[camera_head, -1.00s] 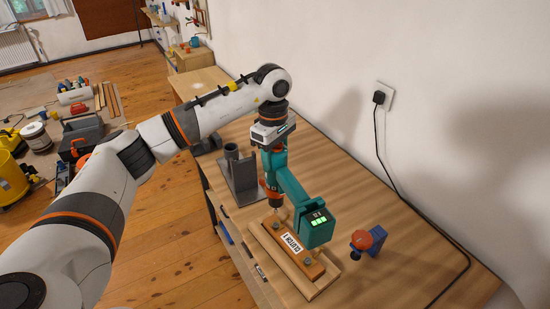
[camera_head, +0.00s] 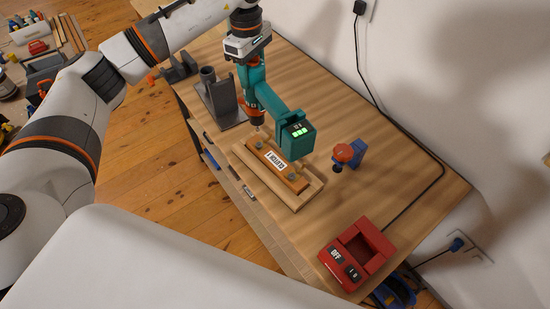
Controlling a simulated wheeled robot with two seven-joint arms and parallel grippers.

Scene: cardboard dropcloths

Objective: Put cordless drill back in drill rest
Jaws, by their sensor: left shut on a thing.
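The teal cordless drill (camera_head: 257,86) hangs over the workbench with its chuck pointing down. Its battery end (camera_head: 296,140), with a lit green display, faces me. My left gripper (camera_head: 248,52) is shut on the drill from above; its fingertips are mostly hidden. The bit is close above the far end of a labelled orange-brown wooden block (camera_head: 268,160); I cannot tell if it touches. The grey drill rest (camera_head: 222,104), a plate with an upright wall and a round tube, stands just left of the drill, with no drill in it. My right gripper is not in view.
The wooden block lies in a pale wooden tray (camera_head: 311,193). A blue clamp with a red-orange knob (camera_head: 344,153) stands to its right. A red box marked OFF (camera_head: 373,238) sits at the near right. A black cable (camera_head: 385,107) runs along the wall side.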

